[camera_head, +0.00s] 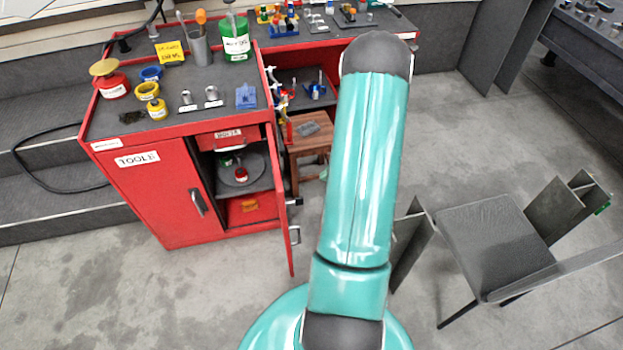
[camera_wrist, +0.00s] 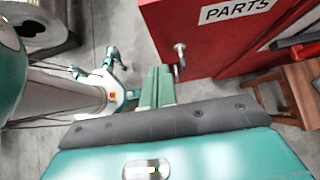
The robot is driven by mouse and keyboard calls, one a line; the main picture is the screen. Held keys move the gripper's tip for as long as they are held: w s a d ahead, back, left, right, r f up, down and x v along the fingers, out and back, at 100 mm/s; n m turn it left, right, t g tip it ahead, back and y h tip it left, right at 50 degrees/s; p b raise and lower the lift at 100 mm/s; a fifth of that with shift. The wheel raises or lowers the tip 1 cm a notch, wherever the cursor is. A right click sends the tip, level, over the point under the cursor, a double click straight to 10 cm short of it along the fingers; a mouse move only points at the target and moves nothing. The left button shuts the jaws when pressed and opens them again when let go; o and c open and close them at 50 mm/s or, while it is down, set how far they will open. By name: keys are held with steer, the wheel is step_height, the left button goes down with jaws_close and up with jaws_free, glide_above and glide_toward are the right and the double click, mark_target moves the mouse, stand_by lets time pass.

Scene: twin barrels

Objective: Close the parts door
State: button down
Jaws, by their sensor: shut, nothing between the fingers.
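The parts door (camera_head: 281,205) stands open on the right side of the red cabinet (camera_head: 165,205). It is seen nearly edge-on in the head view, swung out toward me. In the wrist view the red door (camera_wrist: 215,40) carries a white PARTS label and a metal handle (camera_wrist: 180,57). My gripper (camera_wrist: 157,76) is shut and empty, its green fingers just left of the handle and the door's edge. I cannot tell whether they touch. In the head view my arm hides the gripper.
The open compartment shows a shelf with a round plate (camera_head: 240,170). A wooden stool (camera_head: 309,148) stands right of the door, behind it from my side. A dark chair (camera_head: 495,245) stands at the right. The grey floor in front of the cabinet is clear.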

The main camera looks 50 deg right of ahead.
steer(key=w+a+r+x, duration=0.1)
steer(key=r+x, duration=0.1)
steer(key=x, duration=1)
steer(key=shift+a, duration=0.25)
steer(key=shift+w+r, duration=0.1)
steer(key=shift+a, duration=0.1)
